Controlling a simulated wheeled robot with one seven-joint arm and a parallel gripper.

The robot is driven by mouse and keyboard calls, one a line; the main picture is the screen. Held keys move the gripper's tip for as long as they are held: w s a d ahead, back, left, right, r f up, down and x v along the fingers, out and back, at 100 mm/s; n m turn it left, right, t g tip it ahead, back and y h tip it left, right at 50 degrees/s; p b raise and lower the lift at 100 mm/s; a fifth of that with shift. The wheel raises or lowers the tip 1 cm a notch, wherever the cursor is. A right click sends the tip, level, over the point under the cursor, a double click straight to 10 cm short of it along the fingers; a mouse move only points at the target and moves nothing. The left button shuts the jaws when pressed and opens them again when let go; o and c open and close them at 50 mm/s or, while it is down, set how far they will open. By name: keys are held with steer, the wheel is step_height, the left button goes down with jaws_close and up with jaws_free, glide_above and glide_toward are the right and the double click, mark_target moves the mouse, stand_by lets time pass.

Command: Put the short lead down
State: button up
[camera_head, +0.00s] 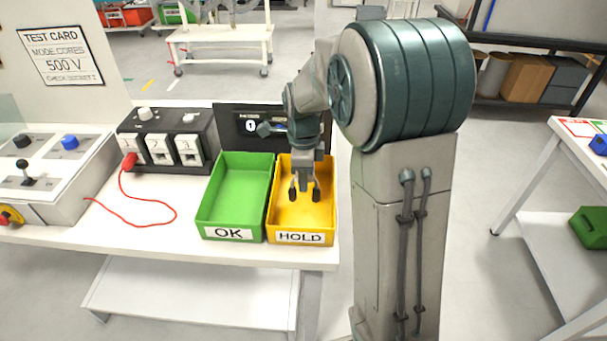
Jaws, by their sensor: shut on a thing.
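My gripper (304,194) hangs over the yellow HOLD tray (301,238), fingers pointing down. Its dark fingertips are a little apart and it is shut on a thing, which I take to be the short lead. The held thing is too small to make out between the fingers. I cannot tell whether it touches the tray floor. The green OK tray (232,188) stands left of the HOLD tray and looks empty.
A red lead (150,221) lies on the bench (60,231), its red end at the numbered socket box (168,140). A grey control panel (50,175) stands at left. A dark panel (232,125) stands behind the trays. Another table (550,150) is at right.

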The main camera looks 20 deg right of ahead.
steer(key=o, duration=1)
steer(key=shift+o, duration=0.2)
steer(key=shift+r, duration=0.1)
step_height(320, 180, up, 12)
steer(key=shift+r+p, duration=0.1)
steer(key=shift+p, duration=0.3)
steer(key=shift+r, duration=0.35)
steer(key=s+f+n+t, duration=0.1)
steer(key=s+f+n, duration=0.1)
steer(key=s+n, duration=0.8)
steer(key=s+f+n+t, duration=0.2)
steer(key=s+f+n, duration=0.1)
steer(key=s+n, duration=0.8)
steer(key=shift+n, duration=0.3)
